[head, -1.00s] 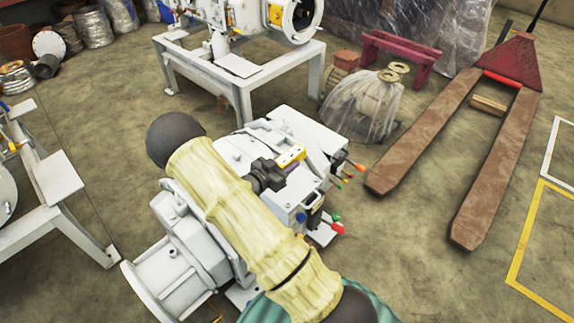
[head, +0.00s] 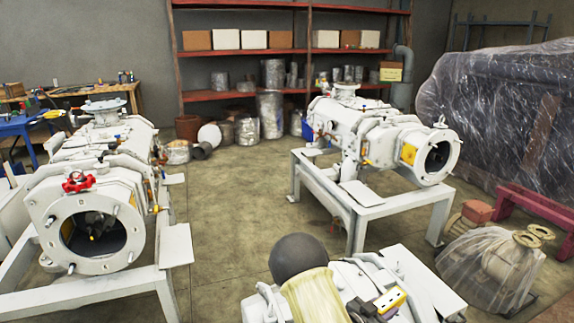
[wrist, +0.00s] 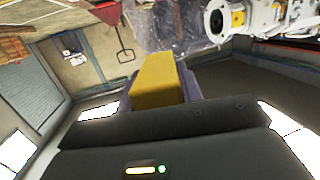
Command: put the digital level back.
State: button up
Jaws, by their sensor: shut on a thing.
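The digital level, a yellow bar with a few dark marks on its face (head: 391,300), is at the bottom of the head view. My gripper (head: 372,308) is shut on it, over a white machine at the bottom edge; I cannot tell the gap between them. In the wrist view the level's plain yellow side (wrist: 158,82) sticks out between the jaws of my gripper (wrist: 160,100). The rest of the level is hidden behind the dark gripper body.
White pump machines stand on frames at left (head: 100,190) and centre right (head: 375,140). A workbench with tools (head: 85,92) and a blue table (head: 22,125) are at far left. Red shelves (head: 235,52) line the back. Open floor (head: 225,215) lies between the machines.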

jog(key=a+n+t+y, duration=0.7)
jog(key=a+n+y, duration=0.15)
jog(key=a, duration=0.45)
jog(key=w+r+n+y+p, duration=0.1)
jog(key=r+y+p, duration=0.1)
jog(key=r+p, duration=0.6)
jog(key=w+r+n+y+p, duration=0.2)
jog(key=r+p, duration=0.6)
jog(key=p, duration=1.1)
jog(key=shift+r+y+p, duration=0.15)
jog(key=shift+y+p, duration=0.15)
jog(key=shift+y, duration=0.25)
jog(key=shift+t, duration=0.3)
jog(key=s, duration=0.1)
jog(key=s+r, duration=0.1)
jog(key=s, duration=0.1)
jog(key=s+r, duration=0.1)
jog(key=shift+s, duration=0.15)
